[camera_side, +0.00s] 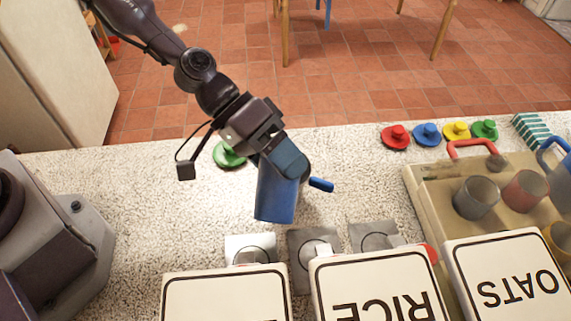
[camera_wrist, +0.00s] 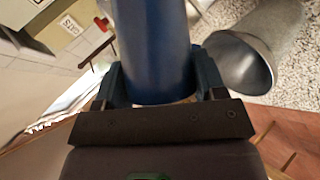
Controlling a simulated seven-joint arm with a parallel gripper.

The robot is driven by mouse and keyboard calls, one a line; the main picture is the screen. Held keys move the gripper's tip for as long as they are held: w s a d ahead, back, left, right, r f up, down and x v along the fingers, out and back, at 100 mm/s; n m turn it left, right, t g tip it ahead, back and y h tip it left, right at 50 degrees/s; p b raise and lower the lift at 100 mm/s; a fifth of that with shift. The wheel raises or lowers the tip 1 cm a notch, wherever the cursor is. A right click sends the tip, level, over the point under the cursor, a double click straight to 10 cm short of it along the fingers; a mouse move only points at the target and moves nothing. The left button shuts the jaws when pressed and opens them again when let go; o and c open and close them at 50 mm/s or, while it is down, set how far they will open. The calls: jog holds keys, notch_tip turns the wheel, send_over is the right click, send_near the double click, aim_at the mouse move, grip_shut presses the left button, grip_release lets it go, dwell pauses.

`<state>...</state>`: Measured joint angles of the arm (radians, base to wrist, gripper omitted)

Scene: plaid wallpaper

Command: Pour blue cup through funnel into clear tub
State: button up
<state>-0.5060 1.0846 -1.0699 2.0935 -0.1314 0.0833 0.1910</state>
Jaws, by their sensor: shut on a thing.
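My gripper (camera_side: 285,160) is shut on the blue cup (camera_side: 274,195) and holds it over the counter, tilted slightly. In the wrist view the blue cup (camera_wrist: 155,50) is between the fingers of my gripper (camera_wrist: 162,88). A short blue piece (camera_side: 321,184) sticks out to the right of the cup; I cannot tell if it is the cup's handle. A grey open-ended cylinder (camera_wrist: 262,48) shows beside the cup in the wrist view; I cannot tell if it is the funnel. I cannot make out a clear tub. The cup's contents are hidden.
White boxes marked RICE (camera_side: 375,285) and OATS (camera_side: 510,275) stand in front, with grey plates (camera_side: 315,243) behind. A beige tray (camera_side: 430,195) with cups is at right. Coloured lids (camera_side: 427,134) lie at the back right; a green lid (camera_side: 228,155) lies behind my gripper.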

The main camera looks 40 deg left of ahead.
jog(key=shift+w+g, duration=0.1)
jog(key=shift+g, duration=0.2)
jog(key=shift+w+a+f+n+g+h, duration=0.1)
jog(key=shift+w+f+n+g+h, duration=0.05)
jog(key=shift+f+n+g+h, duration=0.3)
jog(key=shift+w+a+n+g+h, duration=0.45)
jog(key=shift+w+n+h, duration=0.1)
jog(key=shift+w+h, duration=0.15)
jog(key=shift+r, duration=0.1)
jog(key=shift+w+n+g+h, duration=0.15)
jog(key=shift+n+g+h, duration=0.25)
jog(key=shift+n, duration=0.1)
jog(key=shift+w+a+r+n+g+h, duration=0.1)
jog(key=shift+w+a+n+g+h, duration=0.15)
jog(key=shift+n+h, duration=0.3)
jog(key=shift+n+g+h, duration=0.25)
jog(key=shift+h, duration=0.05)
jog(key=shift+w+a+n+g+h, duration=0.15)
jog(key=shift+w+n+g+h, duration=0.25)
jog(key=shift+n+h, duration=0.35)
dwell(0.8)
